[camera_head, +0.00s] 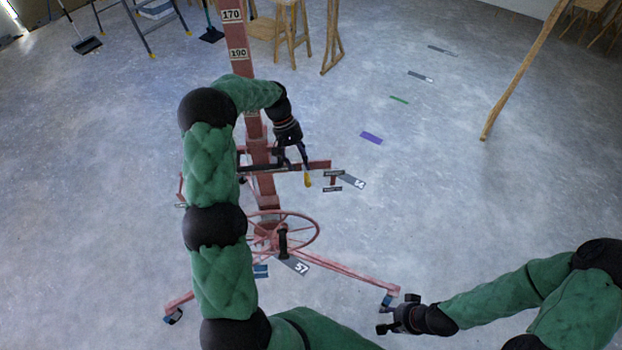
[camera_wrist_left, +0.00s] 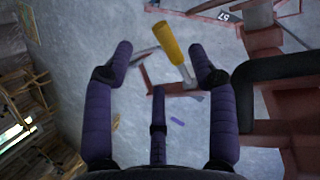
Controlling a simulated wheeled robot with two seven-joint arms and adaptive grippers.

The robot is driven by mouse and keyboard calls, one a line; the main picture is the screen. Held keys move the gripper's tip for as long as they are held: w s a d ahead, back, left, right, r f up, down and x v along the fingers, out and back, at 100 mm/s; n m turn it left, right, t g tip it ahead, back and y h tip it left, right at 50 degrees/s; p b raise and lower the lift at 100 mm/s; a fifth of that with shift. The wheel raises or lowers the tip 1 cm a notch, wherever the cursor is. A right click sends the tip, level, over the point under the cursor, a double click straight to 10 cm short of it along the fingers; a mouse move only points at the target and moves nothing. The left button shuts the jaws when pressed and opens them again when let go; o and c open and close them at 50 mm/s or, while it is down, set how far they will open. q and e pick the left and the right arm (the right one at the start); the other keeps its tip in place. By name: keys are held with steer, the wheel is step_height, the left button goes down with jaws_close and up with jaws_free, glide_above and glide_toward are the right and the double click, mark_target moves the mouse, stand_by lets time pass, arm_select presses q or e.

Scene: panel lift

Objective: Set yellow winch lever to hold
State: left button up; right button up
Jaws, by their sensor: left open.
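The yellow winch lever (camera_head: 307,179) is on the red panel lift (camera_head: 264,186), just below my left gripper (camera_head: 294,160) in the head view. In the left wrist view, the lever's yellow grip (camera_wrist_left: 168,42) lies between the two spread fingertips of my left gripper (camera_wrist_left: 161,58), with visible space on both sides. The left gripper is open and holds nothing. Whether the grip is level with the fingertips or beyond them, I cannot tell.
The lift's red handwheel (camera_head: 300,240) is below the lever, and its legs with casters (camera_head: 173,316) spread over the floor. The tall red mast (camera_head: 236,52) rises behind my left arm. Wooden stools (camera_head: 290,30) stand at the back. The floor at right centre is mostly clear.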

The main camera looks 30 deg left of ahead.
mark_target(308, 180)
arm_select(q)
steer(key=p+x, duration=0.1)
steer(key=x, duration=0.8)
steer(key=shift+d+f+p, duration=0.1)
steer(key=shift+f+p, duration=0.15)
steer(key=shift+p, duration=0.1)
jaws_close()
